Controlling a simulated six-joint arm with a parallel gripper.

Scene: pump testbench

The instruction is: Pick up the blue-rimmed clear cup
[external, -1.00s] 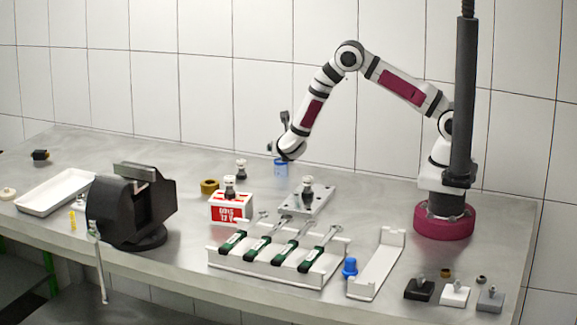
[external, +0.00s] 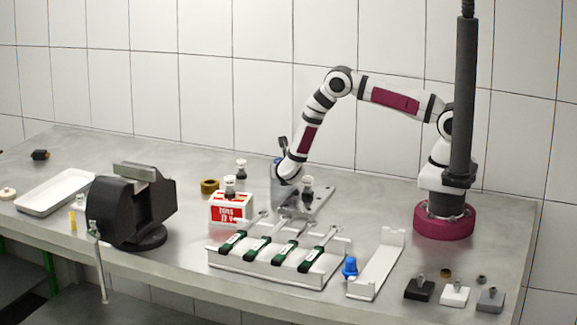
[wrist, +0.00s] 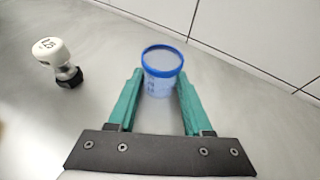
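The clear cup with a blue rim (wrist: 162,60) stands upright in the wrist view, between the green fingers of my gripper (wrist: 160,82). The fingers are open, one on each side of the cup, with their tips level with its upper part. I cannot tell whether either finger touches it. In the external view my gripper (external: 284,180) is low over the back of the bench. The cup is mostly hidden there by the wrist.
A white-topped knob marked 0.25 (wrist: 60,60) stands left of the cup. A metal plate with a knob (external: 318,200), a red-and-white box (external: 231,208) and a tool rack (external: 270,268) are nearby. A black vise (external: 130,210) is farther left.

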